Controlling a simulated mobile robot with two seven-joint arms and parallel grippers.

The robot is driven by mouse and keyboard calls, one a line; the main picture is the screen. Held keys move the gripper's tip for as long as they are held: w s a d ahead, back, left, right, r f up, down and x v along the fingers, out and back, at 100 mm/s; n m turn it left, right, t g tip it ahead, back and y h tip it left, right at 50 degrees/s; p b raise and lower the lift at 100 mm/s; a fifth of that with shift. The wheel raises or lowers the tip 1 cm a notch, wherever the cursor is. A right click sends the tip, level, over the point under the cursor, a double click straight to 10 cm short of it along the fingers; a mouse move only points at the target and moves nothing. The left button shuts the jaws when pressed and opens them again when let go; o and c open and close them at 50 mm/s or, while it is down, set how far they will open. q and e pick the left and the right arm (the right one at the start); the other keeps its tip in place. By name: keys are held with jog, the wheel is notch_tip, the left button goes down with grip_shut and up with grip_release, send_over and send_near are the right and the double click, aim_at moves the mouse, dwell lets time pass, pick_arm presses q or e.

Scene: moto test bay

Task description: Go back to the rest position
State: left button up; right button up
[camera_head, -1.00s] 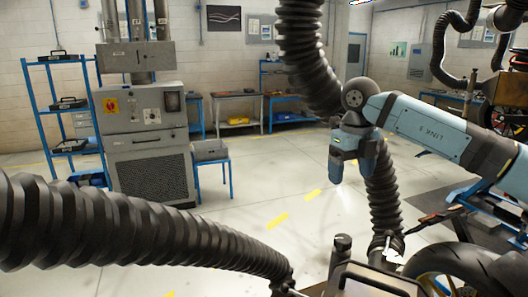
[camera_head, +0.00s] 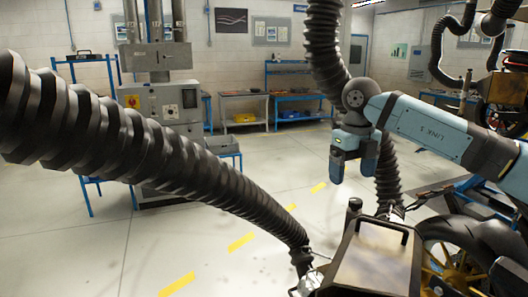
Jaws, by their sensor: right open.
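My right gripper (camera_head: 354,168) hangs from my blue-grey arm, which comes in from the right. It is open and points down, with nothing seen between its fingers. It stands in front of a black ribbed hose (camera_head: 323,45) that drops from the top, passes behind my wrist and shows again below it. A brown metal box with a handle (camera_head: 375,262) lies below the gripper in the picture, apart from it. My left gripper is not in view.
A thick ribbed hose (camera_head: 140,148) crosses from upper left to bottom centre, partly hiding a grey cabinet (camera_head: 166,100). A yellow-spoked wheel (camera_head: 455,262) is at lower right. Blue workbenches (camera_head: 300,93) stand at the back wall. Open floor (camera_head: 255,185) with yellow dashes lies mid-picture.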

jog(key=s+a+f+m+g+y, duration=0.1)
jog(key=s+a+f+g+y, duration=0.1)
jog(key=s+a+f+y, duration=0.8)
jog(key=s+a+f+m+g+y, duration=0.1)
jog(key=s+a+f+g+y, duration=0.1)
jog(key=s+a+f+y, duration=0.6)
jog(key=d+f+m+t+h, duration=0.35)
jog(key=f+m+t, duration=0.35)
jog(key=m+t, duration=0.55)
jog(key=d+f+m+t+h, duration=0.35)
jog(key=f+m+t, duration=0.45)
jog(key=m, duration=0.7)
jog(key=s+d+f+m+g+h, duration=0.2)
jog(key=s+d+f+m+h, duration=0.2)
jog(key=s+f, duration=0.4)
jog(key=s+d+f+m+g+h, duration=0.3)
jog(key=s+d+f, duration=0.3)
jog(key=s+f, duration=0.2)
jog(key=shift+s+d+f+m+h, duration=0.2)
jog(key=shift+s+d+m+h, duration=0.25)
jog(key=shift+s, duration=0.4)
